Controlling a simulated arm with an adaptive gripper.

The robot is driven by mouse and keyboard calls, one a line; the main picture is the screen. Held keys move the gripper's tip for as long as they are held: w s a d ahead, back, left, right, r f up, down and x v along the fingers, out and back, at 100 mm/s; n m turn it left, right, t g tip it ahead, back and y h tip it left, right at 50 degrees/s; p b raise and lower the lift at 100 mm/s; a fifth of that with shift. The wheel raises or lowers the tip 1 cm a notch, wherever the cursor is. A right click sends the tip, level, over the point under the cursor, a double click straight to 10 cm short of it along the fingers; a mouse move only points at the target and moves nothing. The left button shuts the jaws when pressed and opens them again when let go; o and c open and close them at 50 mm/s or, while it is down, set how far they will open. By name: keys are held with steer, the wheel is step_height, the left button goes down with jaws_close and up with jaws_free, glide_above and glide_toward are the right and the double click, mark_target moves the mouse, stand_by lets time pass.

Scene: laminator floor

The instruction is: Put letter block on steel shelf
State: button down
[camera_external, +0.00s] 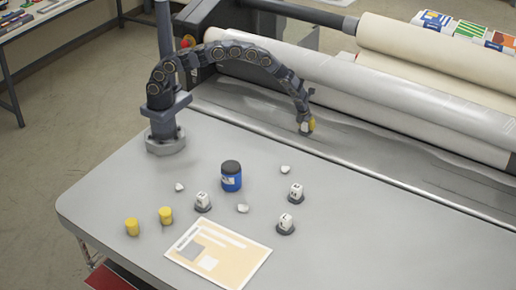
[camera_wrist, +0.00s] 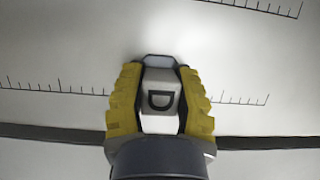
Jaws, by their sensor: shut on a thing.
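My gripper (camera_external: 307,126) has yellow fingertips and is shut on a white letter block. In the wrist view the block (camera_wrist: 160,101) shows a dark letter D between the two yellow fingers. The steel shelf (camera_external: 250,112) is the long grey metal strip along the front of the roller machine. My gripper and the block are over this shelf, near its front edge. I cannot tell whether the block touches the steel. In the wrist view a pale surface (camera_wrist: 235,60) with ruler marks lies behind the gripper, crossed by a dark band.
Three white blocks on dark round bases (camera_external: 202,202) (camera_external: 296,193) (camera_external: 285,224) stand on the grey table (camera_external: 370,240). A blue jar (camera_external: 231,178), two yellow cylinders (camera_external: 132,227) (camera_external: 166,215), small white scraps (camera_external: 243,208) and a printed sheet (camera_external: 218,253) are there too. Large rollers (camera_external: 400,110) rise behind the shelf.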

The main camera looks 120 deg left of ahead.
steer(key=c, duration=0.8)
jaws_free()
steer(key=shift+c, duration=0.2)
steer(key=v, duration=1.2)
steer(key=shift+r, duration=0.15)
steer(key=s+d+r+n+h, duration=0.1)
steer(key=s+d+r+n, duration=0.35)
steer(key=d+r, duration=0.4)
steer(key=s+d+r+n+h, duration=0.1)
steer(key=s+d+r+n, duration=0.35)
steer(key=d, duration=0.65)
steer(key=s+d+r+n+h, duration=0.1)
steer(key=s+d+n, duration=0.3)
steer(key=s, duration=0.7)
steer(key=s+d+r+n+g+h, duration=0.1)
steer(key=s+d+r+n, duration=0.3)
steer(key=s+d, duration=0.3)
steer(key=s+n, duration=0.1)
steer(key=s, duration=0.2)
steer(key=shift+s+d+g+h, duration=0.3)
steer(key=shift+s+d+h, duration=0.1)
